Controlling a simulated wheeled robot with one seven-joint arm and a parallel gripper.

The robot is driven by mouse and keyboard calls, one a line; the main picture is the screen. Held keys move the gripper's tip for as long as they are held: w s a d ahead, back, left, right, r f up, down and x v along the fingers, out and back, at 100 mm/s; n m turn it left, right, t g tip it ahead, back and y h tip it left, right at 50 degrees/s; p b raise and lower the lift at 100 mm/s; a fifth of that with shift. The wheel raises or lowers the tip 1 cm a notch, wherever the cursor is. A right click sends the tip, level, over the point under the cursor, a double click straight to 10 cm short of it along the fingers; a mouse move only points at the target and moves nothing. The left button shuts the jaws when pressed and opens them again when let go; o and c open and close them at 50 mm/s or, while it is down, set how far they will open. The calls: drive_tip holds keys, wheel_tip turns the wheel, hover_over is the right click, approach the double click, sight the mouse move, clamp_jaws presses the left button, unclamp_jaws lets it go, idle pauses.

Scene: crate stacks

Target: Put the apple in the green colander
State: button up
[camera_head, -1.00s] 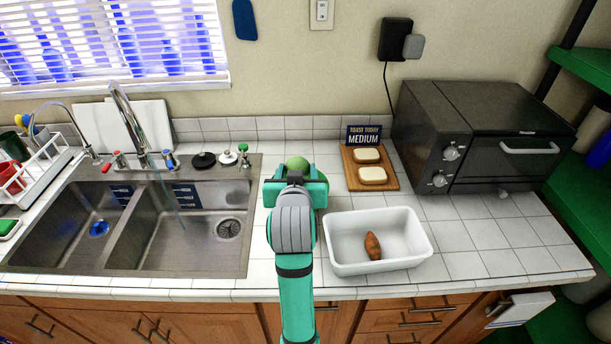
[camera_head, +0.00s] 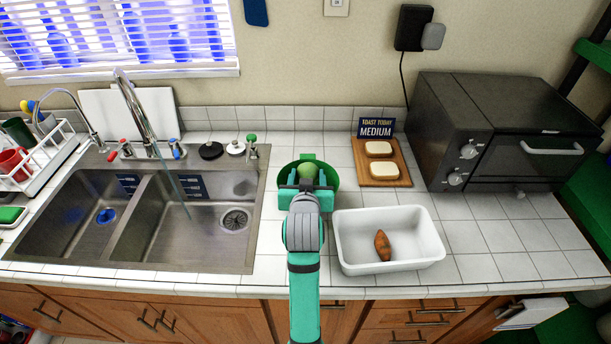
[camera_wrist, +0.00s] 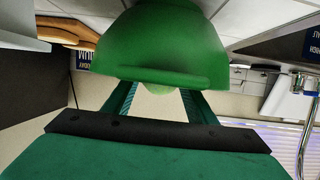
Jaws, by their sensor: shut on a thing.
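The green colander (camera_head: 334,177) stands on the tiled counter between the sink and the white tray. My gripper (camera_head: 307,175) is at the colander, with a finger on each side of the light green apple (camera_head: 307,168), and is shut on it. The apple overlaps the colander's opening in the head view. In the wrist view the colander (camera_wrist: 160,45) looks like a large green dome and hides my fingertips. A small pale strip of the apple (camera_wrist: 158,91) shows between the fingers. I cannot tell whether the apple touches the colander's bottom.
A white tray (camera_head: 347,259) with a brown sweet potato (camera_head: 382,245) stands close on the right. A wooden board (camera_head: 398,181) with bread slices lies behind it, near a black toaster oven (camera_head: 480,130). The double sink (camera_head: 258,200) is on the left.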

drive_tip(key=shift+f, duration=0.3)
drive_tip(key=shift+f, duration=0.1)
drive_tip(key=o, duration=1.3)
drive_tip(key=shift+w+f, duration=0.1)
drive_tip(key=shift+c, duration=0.2)
